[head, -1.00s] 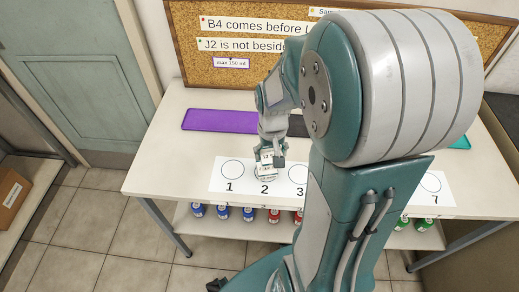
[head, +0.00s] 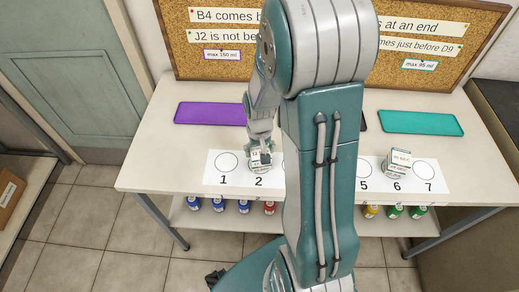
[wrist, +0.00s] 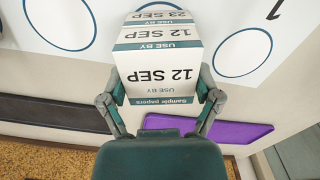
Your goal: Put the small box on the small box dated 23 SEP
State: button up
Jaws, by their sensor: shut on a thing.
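My gripper (wrist: 160,98) is shut on a small white box (wrist: 158,75) marked 12 SEP, with a finger on either side. A second box (wrist: 155,14) marked 23 SEP shows just past its edge in the wrist view. The held box looks to be directly above it, lined up closely; whether they touch I cannot tell. In the head view my gripper (head: 258,143) is over circle 2 of the white numbered strip, with the boxes (head: 260,159) small under it. Most of the 23 SEP box is hidden.
Another small box (head: 398,163) stands near circle 6. The numbered strip (head: 212,178) has circle 1 bare. A purple mat (head: 209,113) and a teal mat (head: 421,122) lie farther back. A cork board (head: 215,70) stands behind the bench. My arm hides the middle.

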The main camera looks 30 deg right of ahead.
aim_at(259, 149)
jog(key=o, duration=0.9)
jog(key=shift+r, duration=0.1)
notch_tip(259, 149, up, 11)
jog(key=shift+s+a+r+n+t, duration=0.65)
jog(key=shift+s+a+r+t, duration=0.3)
jog(key=shift+s+a+r, duration=1.05)
jog(key=shift+s+a+r+n+t, duration=0.6)
jog(key=shift+s+a+r+t, duration=0.3)
jog(key=shift+s+a+r, duration=1.1)
jog(key=shift+s+a+r+n+t, duration=0.8)
jog(key=shift+s+a+r, duration=0.65)
jog(key=shift+s+r, duration=1.05)
jog(key=shift+w+r, duration=0.15)
jog(key=shift+w, duration=0.05)
